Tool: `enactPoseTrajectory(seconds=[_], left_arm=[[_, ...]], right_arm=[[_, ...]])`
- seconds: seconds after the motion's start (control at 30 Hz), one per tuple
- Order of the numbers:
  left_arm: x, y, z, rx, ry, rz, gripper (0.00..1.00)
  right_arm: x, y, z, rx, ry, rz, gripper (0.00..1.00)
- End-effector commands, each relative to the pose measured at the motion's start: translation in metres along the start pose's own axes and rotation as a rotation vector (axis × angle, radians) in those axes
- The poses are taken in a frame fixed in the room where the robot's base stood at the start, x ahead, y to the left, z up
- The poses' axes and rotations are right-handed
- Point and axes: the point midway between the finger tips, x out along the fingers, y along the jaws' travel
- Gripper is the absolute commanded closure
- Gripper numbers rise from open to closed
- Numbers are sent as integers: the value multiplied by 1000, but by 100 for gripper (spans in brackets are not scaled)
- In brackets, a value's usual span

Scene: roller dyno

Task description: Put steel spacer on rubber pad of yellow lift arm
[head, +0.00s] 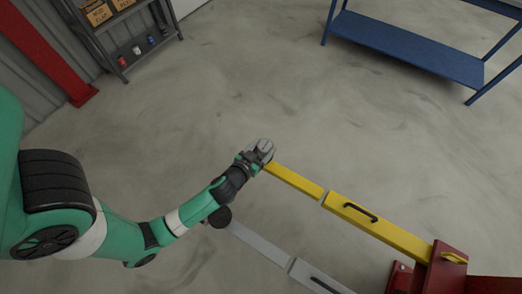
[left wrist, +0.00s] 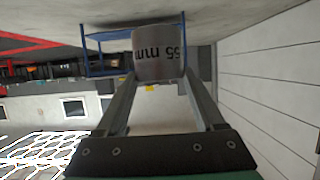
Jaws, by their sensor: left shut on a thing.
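The steel spacer (left wrist: 158,58), a grey cylinder marked "55 mm", is between the fingers of my left gripper (left wrist: 160,76) in the left wrist view. In the head view my left gripper (head: 257,155) is shut on the spacer (head: 265,145) at the outer end of the yellow lift arm (head: 375,225). The rubber pad of the yellow arm is hidden behind the gripper and spacer. I cannot tell whether the spacer touches it. My right gripper is not in view.
A grey lift arm (head: 260,242) with a round black pad (head: 220,216) lies below the yellow arm. A red lift post base (head: 440,270) stands at lower right. A blue bench (head: 410,48) and a grey shelf (head: 125,40) stand farther back. The floor between is clear.

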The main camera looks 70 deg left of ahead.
Motion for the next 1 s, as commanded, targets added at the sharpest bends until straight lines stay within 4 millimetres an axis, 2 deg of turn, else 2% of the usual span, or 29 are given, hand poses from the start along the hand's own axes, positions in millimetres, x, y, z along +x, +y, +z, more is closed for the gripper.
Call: enactPoseTrajectory(seconds=[0.03, 0.2, 0.47, 0.63, 1.0], left_arm=[[13, -8, 14, -2, -3, -7, 100], [38, -21, 30, -1, -2, -1, 100], [46, -26, 36, 1, -1, 1, 100], [60, -27, 65, 1, -2, 2, 100], [60, -26, 68, 2, -1, 2, 100]], right_arm=[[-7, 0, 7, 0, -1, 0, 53], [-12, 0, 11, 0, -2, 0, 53], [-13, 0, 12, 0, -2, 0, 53], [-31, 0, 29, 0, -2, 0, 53], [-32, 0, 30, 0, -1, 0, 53]])
